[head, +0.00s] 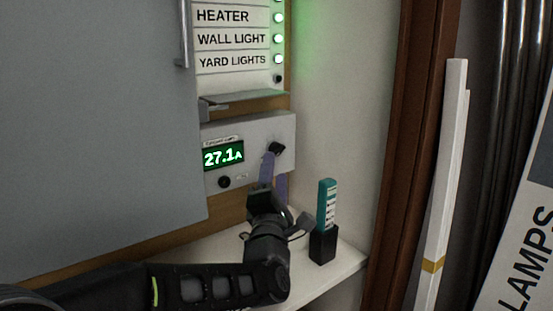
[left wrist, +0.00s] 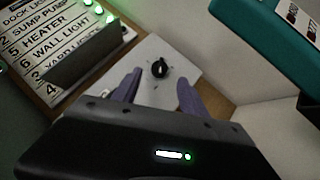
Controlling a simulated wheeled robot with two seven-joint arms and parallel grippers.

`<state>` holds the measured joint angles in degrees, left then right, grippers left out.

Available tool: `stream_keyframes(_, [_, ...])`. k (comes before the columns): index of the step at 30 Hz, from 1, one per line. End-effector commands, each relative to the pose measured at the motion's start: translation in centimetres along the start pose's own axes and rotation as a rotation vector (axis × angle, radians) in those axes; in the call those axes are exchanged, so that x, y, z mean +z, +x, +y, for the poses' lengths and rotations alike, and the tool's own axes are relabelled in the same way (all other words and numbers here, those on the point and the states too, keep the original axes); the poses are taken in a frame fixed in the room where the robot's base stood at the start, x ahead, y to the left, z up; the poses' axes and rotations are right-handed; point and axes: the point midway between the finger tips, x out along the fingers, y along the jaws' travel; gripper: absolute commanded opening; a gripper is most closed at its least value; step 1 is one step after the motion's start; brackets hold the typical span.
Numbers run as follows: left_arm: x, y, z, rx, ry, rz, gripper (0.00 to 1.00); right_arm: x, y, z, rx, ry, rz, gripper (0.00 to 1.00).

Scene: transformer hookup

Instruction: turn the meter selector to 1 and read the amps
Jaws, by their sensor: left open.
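The meter (head: 222,180) is a pale box on the wooden board, with a green display (head: 223,155) reading 27.1A. Its black selector knob (head: 277,148) is on the right of the face, and it also shows in the left wrist view (left wrist: 160,68) with a light pointer mark. The digit it points to is too small to read. My left gripper (head: 274,168) has purple fingers, open, just below the knob in the head view. In the left wrist view the fingers (left wrist: 158,88) stand apart on either side, with the knob beyond the gap. My right gripper is not in view.
Above the meter is a label panel (head: 231,38) with green lights. A grey door (head: 95,120) covers the left. A teal labelled tool (head: 327,203) stands in a black holder (head: 323,244) on the white shelf (head: 345,262), close right of my left gripper.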

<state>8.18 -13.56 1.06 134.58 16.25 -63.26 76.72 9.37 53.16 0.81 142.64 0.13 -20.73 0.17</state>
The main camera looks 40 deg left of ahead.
Motion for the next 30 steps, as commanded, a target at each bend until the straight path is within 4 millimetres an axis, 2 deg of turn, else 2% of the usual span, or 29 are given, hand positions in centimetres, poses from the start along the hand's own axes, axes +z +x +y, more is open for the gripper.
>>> stream_keyframes(3, [0.0,2.0,0.0,0.0,0.0,0.002,0.51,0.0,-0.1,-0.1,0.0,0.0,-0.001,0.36])
stream_keyframes(9, [0.0,4.5,0.0,0.0,0.0,0.001,0.51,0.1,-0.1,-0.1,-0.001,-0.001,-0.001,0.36])
stream_keyframes(20, [0.0,5.0,0.0,0.0,-0.001,0.0,0.5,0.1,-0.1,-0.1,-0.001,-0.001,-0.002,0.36])
stream_keyframes(30, [0.0,5.0,0.0,0.0,-0.001,0.0,0.22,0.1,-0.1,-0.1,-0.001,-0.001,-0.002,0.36])
